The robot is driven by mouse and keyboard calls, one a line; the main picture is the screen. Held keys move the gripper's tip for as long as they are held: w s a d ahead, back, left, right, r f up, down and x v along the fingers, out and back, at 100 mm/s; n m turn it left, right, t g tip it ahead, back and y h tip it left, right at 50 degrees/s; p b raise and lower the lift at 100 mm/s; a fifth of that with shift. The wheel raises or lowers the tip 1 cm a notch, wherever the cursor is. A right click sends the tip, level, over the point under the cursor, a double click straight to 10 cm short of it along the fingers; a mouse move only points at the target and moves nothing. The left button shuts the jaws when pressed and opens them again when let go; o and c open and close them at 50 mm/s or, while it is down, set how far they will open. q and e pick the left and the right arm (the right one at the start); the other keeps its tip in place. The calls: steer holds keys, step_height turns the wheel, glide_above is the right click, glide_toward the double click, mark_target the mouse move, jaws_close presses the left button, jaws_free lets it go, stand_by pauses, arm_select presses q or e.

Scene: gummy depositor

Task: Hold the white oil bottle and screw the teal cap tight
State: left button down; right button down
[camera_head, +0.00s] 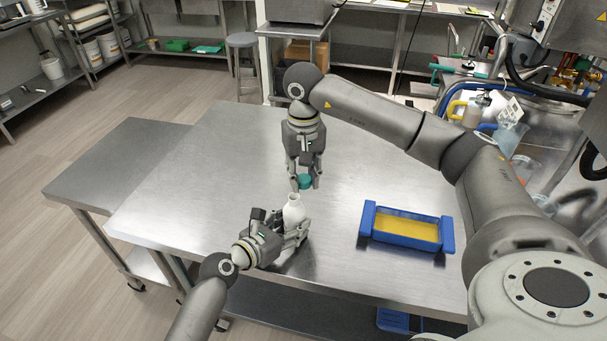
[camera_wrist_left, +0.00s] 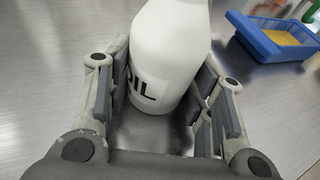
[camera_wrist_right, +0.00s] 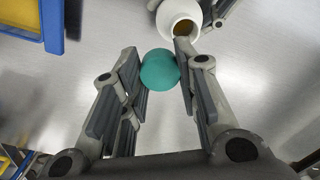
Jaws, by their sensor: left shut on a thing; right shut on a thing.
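The white oil bottle (camera_head: 293,212) stands upright on the steel table. My left gripper (camera_head: 297,232) is shut around its body from the side, and the left wrist view shows the white bottle (camera_wrist_left: 168,55) with part of its label between the fingers. The teal cap (camera_head: 305,181) is held by my right gripper (camera_head: 305,184), which points down just above the bottle. In the right wrist view the cap (camera_wrist_right: 159,70) sits between the fingertips, and the bottle's open mouth (camera_wrist_right: 184,28) shows beyond it. The cap is apart from the bottle neck and a little to one side of it.
A blue tray (camera_head: 366,218) with yellow content stands on the table to the right of the bottle; it also shows in the left wrist view (camera_wrist_left: 262,45). The steel table (camera_head: 190,205) is clear around the bottle on the left. A cluttered counter with jugs lies at the right.

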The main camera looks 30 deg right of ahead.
mark_target(294, 197)
steer(key=a+r, duration=0.1)
steer(key=r, duration=0.1)
steer(key=s+a+r, duration=0.1)
steer(key=a+r, duration=0.1)
steer(key=shift+a+r, duration=0.1)
steer(key=shift+r, duration=0.2)
steer(key=shift+s+a+r, duration=0.2)
steer(key=shift+s+r, duration=0.05)
steer(key=shift+f, duration=0.15)
steer(key=shift+f, duration=2.6)
steer(key=shift+f, duration=0.1)
steer(key=shift+f, duration=0.55)
